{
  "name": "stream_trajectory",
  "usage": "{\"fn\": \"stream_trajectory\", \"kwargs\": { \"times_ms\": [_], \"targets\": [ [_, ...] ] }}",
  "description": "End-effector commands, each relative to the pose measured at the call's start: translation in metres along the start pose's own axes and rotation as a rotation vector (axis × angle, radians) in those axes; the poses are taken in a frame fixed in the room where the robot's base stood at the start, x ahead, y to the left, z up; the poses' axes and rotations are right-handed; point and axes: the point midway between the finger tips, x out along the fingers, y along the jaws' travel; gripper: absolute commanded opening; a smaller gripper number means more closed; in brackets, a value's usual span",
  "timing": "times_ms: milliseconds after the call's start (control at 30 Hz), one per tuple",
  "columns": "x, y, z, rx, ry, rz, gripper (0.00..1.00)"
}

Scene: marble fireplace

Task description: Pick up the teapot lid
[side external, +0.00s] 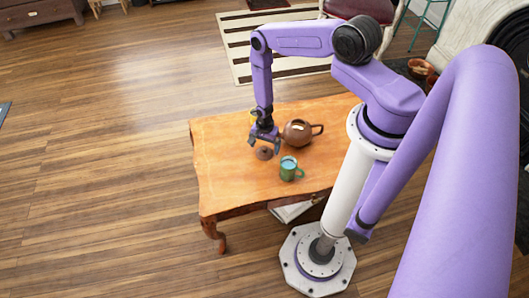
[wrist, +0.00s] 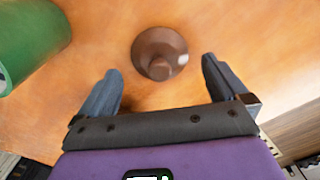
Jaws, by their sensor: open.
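The brown teapot lid (side external: 264,153) lies on the wooden table, knob up, and it also shows in the wrist view (wrist: 158,54). The brown teapot (side external: 298,132) stands behind and to the right of the lid, its top open. My gripper (side external: 264,143) is low over the table, close to the lid. In the wrist view my gripper (wrist: 160,82) is open, with its two dark fingers spread apart. The lid appears beyond the fingertips, roughly centred between them. Nothing is held. I cannot tell the exact height of the fingertips above the table.
A green mug (side external: 288,170) with pale blue contents stands in front of the teapot, and a green surface (wrist: 28,40) fills the wrist view's upper left. The table's (side external: 222,170) left part is clear.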

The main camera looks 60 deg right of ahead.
Motion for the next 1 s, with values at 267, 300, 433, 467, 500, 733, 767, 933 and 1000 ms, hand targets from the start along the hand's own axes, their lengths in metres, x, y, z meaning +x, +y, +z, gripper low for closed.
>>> {"fn": "stream_trajectory", "kwargs": {
  "times_ms": [267, 300, 433, 467, 500, 733, 767, 933, 1000],
  "targets": [
    [0.019, 0.000, 0.000, 0.000, 0.000, 0.000, 1.00],
    [0.020, 0.000, 0.000, 0.000, 0.000, 0.000, 1.00],
    [0.020, 0.000, 0.000, 0.000, 0.000, 0.000, 1.00],
    [0.020, 0.000, 0.000, 0.000, 0.000, 0.000, 1.00],
    [0.020, 0.000, 0.000, 0.000, 0.000, 0.000, 1.00],
    [0.020, 0.000, 0.000, 0.000, 0.000, 0.000, 0.43],
    [0.020, 0.000, 0.000, 0.000, 0.000, 0.000, 0.43],
    [0.020, 0.000, 0.000, 0.000, 0.000, 0.000, 0.43],
    [0.019, 0.000, 0.000, 0.000, 0.000, 0.000, 0.43]
  ]
}}
